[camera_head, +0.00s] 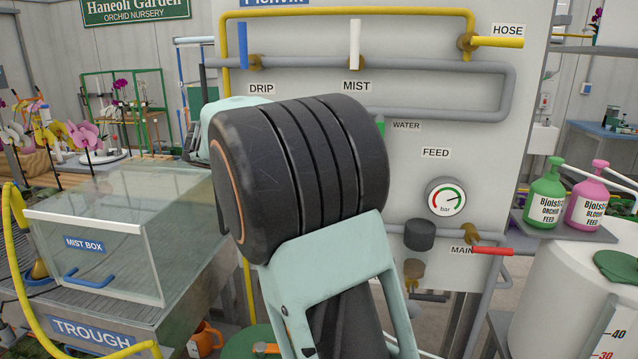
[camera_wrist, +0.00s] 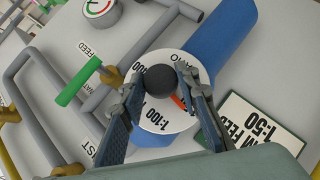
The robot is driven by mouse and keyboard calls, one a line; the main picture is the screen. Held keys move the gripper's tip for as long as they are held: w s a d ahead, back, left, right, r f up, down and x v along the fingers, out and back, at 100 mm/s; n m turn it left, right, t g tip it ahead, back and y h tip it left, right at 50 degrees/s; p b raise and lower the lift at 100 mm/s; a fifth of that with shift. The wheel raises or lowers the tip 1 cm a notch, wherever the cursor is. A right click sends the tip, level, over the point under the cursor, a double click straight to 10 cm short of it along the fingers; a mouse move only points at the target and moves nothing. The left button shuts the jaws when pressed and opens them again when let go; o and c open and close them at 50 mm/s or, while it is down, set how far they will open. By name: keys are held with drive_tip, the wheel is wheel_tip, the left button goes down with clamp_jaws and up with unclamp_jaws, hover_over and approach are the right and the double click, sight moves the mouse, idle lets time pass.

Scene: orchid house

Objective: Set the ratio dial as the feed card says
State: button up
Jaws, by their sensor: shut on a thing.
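In the wrist view, the ratio dial is a round white plate (camera_wrist: 157,119) with a dark round knob (camera_wrist: 161,80) at its middle. The figure 1:100 is readable on the plate, and other marks are partly covered by my fingers. An orange-red pointer mark shows beside the right finger; the exact figure it meets is hidden. My gripper (camera_wrist: 162,88) has a finger on each side of the knob and is shut on it. The feed card (camera_wrist: 258,125) is at the right, partly cut off, reading "M FEED 1:50". In the head view my arm hides the dial.
A blue cylinder (camera_wrist: 219,45) and grey pipes (camera_wrist: 52,95) surround the dial, with a green valve handle (camera_wrist: 77,83) to its left. In the head view, a pressure gauge (camera_head: 445,197) and red main handle (camera_head: 492,251) are on the panel. A glass mist box (camera_head: 100,240) stands left.

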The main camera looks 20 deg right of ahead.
drive_tip(key=shift+n+h, duration=0.3)
drive_tip(key=shift+h, duration=0.1)
drive_tip(key=shift+h+b, duration=0.3)
drive_tip(key=o, duration=1.1)
drive_tip(key=v, duration=1.2)
drive_tip(key=shift+w+r, duration=0.1)
drive_tip(key=shift+w, duration=0.05)
